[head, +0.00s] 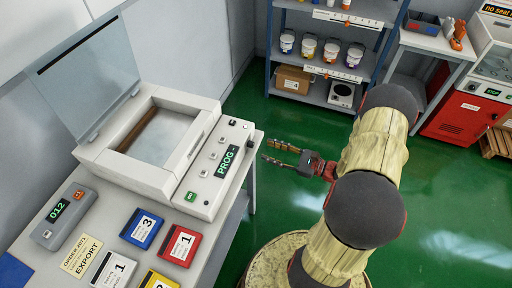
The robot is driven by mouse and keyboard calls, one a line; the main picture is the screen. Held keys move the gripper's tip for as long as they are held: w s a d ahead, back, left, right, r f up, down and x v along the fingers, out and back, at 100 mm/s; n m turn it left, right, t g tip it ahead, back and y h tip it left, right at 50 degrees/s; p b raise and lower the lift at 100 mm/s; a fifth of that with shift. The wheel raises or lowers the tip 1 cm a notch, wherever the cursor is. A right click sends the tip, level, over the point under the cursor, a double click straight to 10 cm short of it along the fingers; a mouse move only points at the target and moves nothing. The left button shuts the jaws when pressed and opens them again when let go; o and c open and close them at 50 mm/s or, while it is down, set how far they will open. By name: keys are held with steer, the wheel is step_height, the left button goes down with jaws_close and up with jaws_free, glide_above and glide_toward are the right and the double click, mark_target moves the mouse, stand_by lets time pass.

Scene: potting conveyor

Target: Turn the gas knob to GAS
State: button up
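A white machine (122,165) with its lid (88,75) raised stands on the table at left. Its front panel has a dark display reading PROG (227,162), a green button (191,196) and several small dark controls. A small dark control (250,144) sits at the panel's far right end; I cannot tell whether it is the gas knob or read any GAS mark. My gripper (267,150) is to the right of the panel, its two fingers apart and pointing left at it. Nothing shows between the fingers. It appears apart from the panel, though depth is hard to judge.
On the table are a grey box reading 012 (63,216), an EXPORT card (82,255), and blue (142,229), red (179,245) and yellow (158,280) labelled items. Shelves with tubs (308,47) stand behind. A red cabinet (460,117) is at right. Green floor is open between.

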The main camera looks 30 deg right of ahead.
mark_target(253, 145)
steer(key=shift+b+x, duration=0.5)
steer(key=shift+x, duration=2.5)
steer(key=shift+c, duration=0.9)
steer(key=c, duration=0.7)
jaws_close()
